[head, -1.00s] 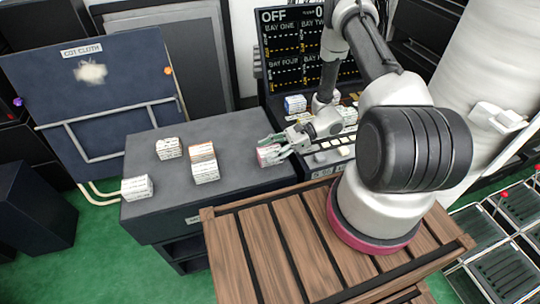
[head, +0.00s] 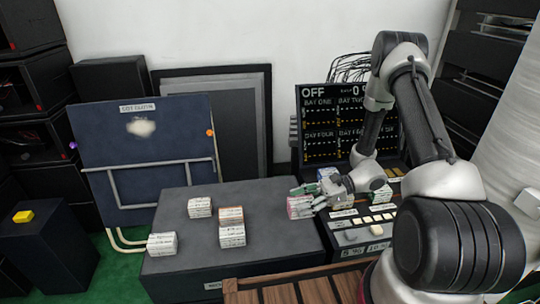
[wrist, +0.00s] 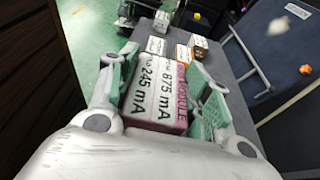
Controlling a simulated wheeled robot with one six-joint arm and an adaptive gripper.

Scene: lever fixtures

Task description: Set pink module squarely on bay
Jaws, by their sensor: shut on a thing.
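The pink module (head: 299,208) is a small block with white labelled faces, at the right end of the dark bench beside the console. My gripper (head: 307,196) has green fingers and is shut on it. In the wrist view the module (wrist: 157,97) lies between the two fingers (wrist: 160,92), with "MODULE", "875 mA" and "245 mA" readable. My gripper and arm hide part of the bays. Whether the module touches the bench is unclear.
Several other modules stand on the bench (head: 190,273): an orange one (head: 231,214) and white ones (head: 161,244). The console's screen (head: 348,125) reads OFF. A dark board (head: 145,165) with a rail stands behind the bench. A slatted wooden platform (head: 285,292) is in front.

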